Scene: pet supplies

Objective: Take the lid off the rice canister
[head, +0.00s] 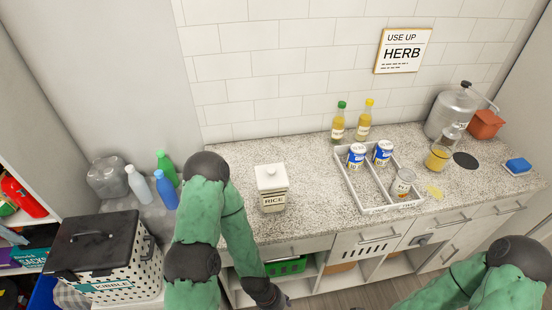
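The white rice canister (273,199) stands upright on the speckled counter, left of the middle, with the label RICE facing me. Its white lid (270,178) sits on top, with a small knob in the centre. My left arm passes just left of the canister, apart from it, and its forearm runs down to the dark wrist at the bottom edge. The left gripper itself is below the picture. My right arm is at the bottom right, and its gripper is also out of the picture. Neither arm touches the canister.
A divided white tray (372,212) holding cans and a jar stands to the right. Two bottles (364,120) stand behind it. At left are coloured bottles (166,190) and a kibble bin (130,268). The counter is clear around the canister.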

